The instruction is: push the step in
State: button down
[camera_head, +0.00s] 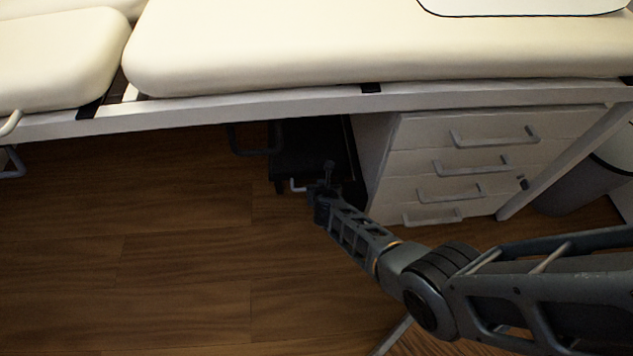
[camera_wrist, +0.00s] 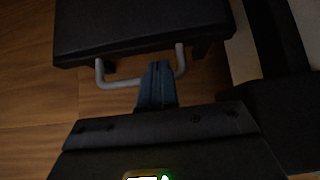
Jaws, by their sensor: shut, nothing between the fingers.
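The step (camera_head: 305,148) is a dark, flat-topped block under the cream padded table, left of the white drawer unit. In the wrist view the step (camera_wrist: 140,25) fills the top, with a grey U-shaped handle (camera_wrist: 122,83) on its near side. My gripper (camera_head: 328,170) is at the near edge of the step in the head view. In the wrist view my gripper (camera_wrist: 158,68) is shut and empty, its fingertips at the handle's opening, close to the step's front. Whether the fingertips touch the step or the handle I cannot tell. The fingers hide part of the handle.
The white drawer unit (camera_head: 455,165) with several handles stands right of the step. The padded table (camera_head: 380,40) and its white frame (camera_head: 240,108) overhang the step. A grey bin (camera_head: 585,185) stands at far right. The wooden floor (camera_head: 130,240) is clear at left.

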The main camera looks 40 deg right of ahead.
jog(key=p+v, duration=0.6)
jog(key=v, duration=0.3)
jog(key=shift+s+a+r+p, duration=0.2)
jog(key=shift+a+r+p, duration=0.05)
jog(key=shift+r+p, duration=0.1)
jog(key=shift+f, duration=0.1)
